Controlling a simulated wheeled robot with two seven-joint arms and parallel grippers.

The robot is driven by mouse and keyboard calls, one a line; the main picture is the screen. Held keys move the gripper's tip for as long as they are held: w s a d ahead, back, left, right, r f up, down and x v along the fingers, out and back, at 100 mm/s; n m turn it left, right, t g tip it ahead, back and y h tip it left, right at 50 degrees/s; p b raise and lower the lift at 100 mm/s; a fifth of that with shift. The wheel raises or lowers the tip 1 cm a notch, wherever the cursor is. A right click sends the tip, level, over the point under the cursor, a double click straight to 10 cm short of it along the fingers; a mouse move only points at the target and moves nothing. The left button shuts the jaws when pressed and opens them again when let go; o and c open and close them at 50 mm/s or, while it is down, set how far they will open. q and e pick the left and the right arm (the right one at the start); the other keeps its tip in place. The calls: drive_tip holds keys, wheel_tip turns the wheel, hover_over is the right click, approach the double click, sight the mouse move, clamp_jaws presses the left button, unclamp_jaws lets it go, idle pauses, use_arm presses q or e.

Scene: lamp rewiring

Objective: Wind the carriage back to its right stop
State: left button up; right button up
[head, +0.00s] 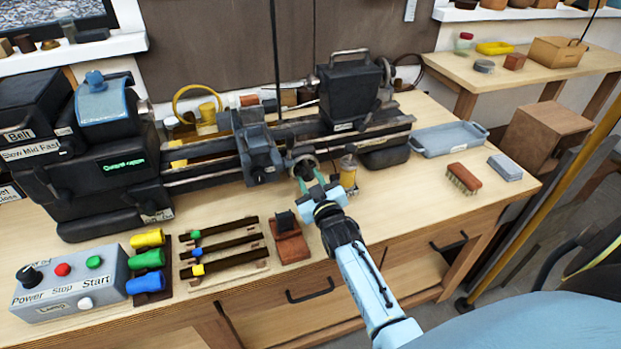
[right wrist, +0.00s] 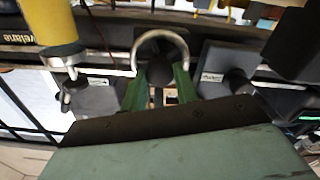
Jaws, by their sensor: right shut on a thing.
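The lathe's dark carriage (head: 258,152) sits on the bed rails around the middle of the bed in the head view. A round handwheel (head: 297,158) with a pale rim shows just right of it, on the front side. My right gripper (head: 308,181) reaches up from the front and is shut at the wheel. In the right wrist view the wheel's rim (right wrist: 160,37) arches above my green fingers (right wrist: 158,80), which close on its dark lower part. The exact gripped part is hard to make out. My left gripper is not in view.
The dark tailstock (head: 348,90) stands right of the carriage. A yellow oiler-like bottle (head: 348,172) stands close right of my gripper. The headstock (head: 110,160) is at left. A control box (head: 70,285), cable racks (head: 222,250) and a brush (head: 464,178) lie on the bench.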

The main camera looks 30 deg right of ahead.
drive_tip(key=shift+m, duration=0.4)
drive_tip(key=o, duration=1)
drive_tip(key=v, duration=1.3)
drive_tip(key=shift+s+a, duration=0.1)
drive_tip(key=shift+s, duration=0.1)
